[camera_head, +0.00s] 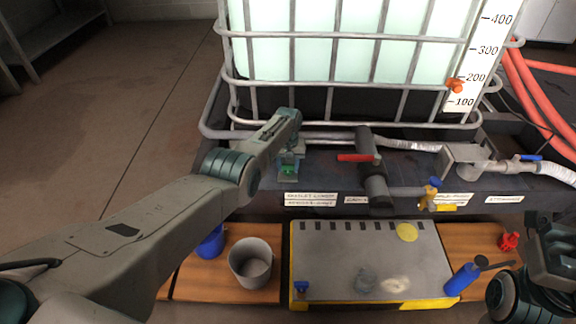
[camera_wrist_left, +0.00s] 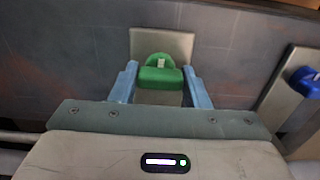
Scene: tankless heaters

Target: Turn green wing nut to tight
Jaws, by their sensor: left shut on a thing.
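The green wing nut (camera_head: 288,169) sits on a bracket at the front of the dark ledge, left of the red-handled valve. It also shows in the left wrist view (camera_wrist_left: 161,76), in front of a pale plate. My left gripper (camera_head: 290,158) reaches it from above and behind. My right gripper is not clearly visible; part of my right arm shows at the lower right in the head view.
A caged tank (camera_head: 350,85) stands behind the ledge. A red-handled valve (camera_head: 357,157) and a yellow fitting with a blue knob (camera_head: 430,193) are to the right. Below are a grey bucket (camera_head: 250,263), a yellow-edged grey mat (camera_head: 330,265) and a blue bottle (camera_head: 462,279).

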